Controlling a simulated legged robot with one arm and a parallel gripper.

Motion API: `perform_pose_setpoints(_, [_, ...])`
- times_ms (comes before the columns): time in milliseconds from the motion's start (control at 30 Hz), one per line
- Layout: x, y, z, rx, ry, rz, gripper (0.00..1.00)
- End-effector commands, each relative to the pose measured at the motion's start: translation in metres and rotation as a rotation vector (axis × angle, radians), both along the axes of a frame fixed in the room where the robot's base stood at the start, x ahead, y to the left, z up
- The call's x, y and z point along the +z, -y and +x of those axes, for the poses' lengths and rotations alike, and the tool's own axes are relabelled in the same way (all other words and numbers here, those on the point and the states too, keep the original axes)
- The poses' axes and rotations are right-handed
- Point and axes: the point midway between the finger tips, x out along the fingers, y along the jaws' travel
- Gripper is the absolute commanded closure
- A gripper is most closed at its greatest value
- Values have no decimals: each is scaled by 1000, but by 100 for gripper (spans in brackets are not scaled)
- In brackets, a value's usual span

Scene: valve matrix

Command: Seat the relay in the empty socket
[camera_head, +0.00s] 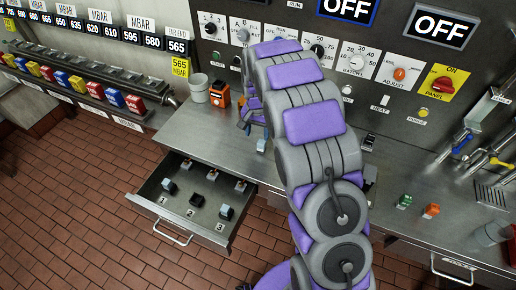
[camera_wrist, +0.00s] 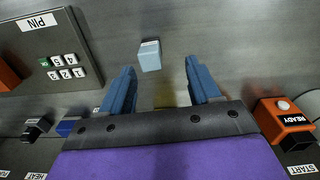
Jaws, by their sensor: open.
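A small pale-blue block with a whitish top, which looks like the relay (camera_wrist: 150,55), stands on the steel bench. It also shows in the head view (camera_head: 261,145), just left of my arm. My gripper (camera_wrist: 158,70) is open, its two blue fingers apart and pointing toward the block. The block is just beyond the fingertips, with nothing held. In the head view my arm partly hides the gripper. An open drawer (camera_head: 150,206) holds a front row of dark sockets; the middle one (camera_head: 197,200) looks empty, and the right one (camera_head: 226,212) has a pale-blue top.
Small levers (camera_head: 213,174) stand behind the sockets. An orange READY box (camera_wrist: 287,120) and a PIN keypad panel (camera_wrist: 63,65) flank the gripper. Green (camera_head: 405,201) and orange (camera_head: 431,211) blocks sit right of my arm.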

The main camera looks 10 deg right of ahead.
Motion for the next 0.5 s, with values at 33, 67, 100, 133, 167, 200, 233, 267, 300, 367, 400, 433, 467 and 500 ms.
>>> perform_pose_setpoints(33, [-7,2,0,-1,-1,2,38])
perform_pose_setpoints(67, [-9,3,0,-1,-1,3,38])
perform_pose_setpoints(100, [-11,5,0,-2,0,4,38])
perform_pose_setpoints(133, [-12,6,0,-2,1,5,38])
perform_pose_setpoints(167, [-13,6,0,-2,0,6,38])
perform_pose_setpoints(200, [-15,7,-1,-3,1,7,38])
perform_pose_setpoints(233, [-17,7,-1,-3,1,7,38])
perform_pose_setpoints(267, [-20,6,-1,-3,0,6,38])
perform_pose_setpoints(300, [-25,6,-2,-2,0,5,38])
perform_pose_setpoints(367, [-33,3,-3,-2,-1,3,38])
perform_pose_setpoints(400, [-40,2,-3,-1,1,1,38])
perform_pose_setpoints(433, [-44,2,-4,-1,1,0,38])
perform_pose_setpoints(467, [-49,2,-4,-1,1,0,38])
perform_pose_setpoints(500, [-54,0,-3,-1,2,-1,38])
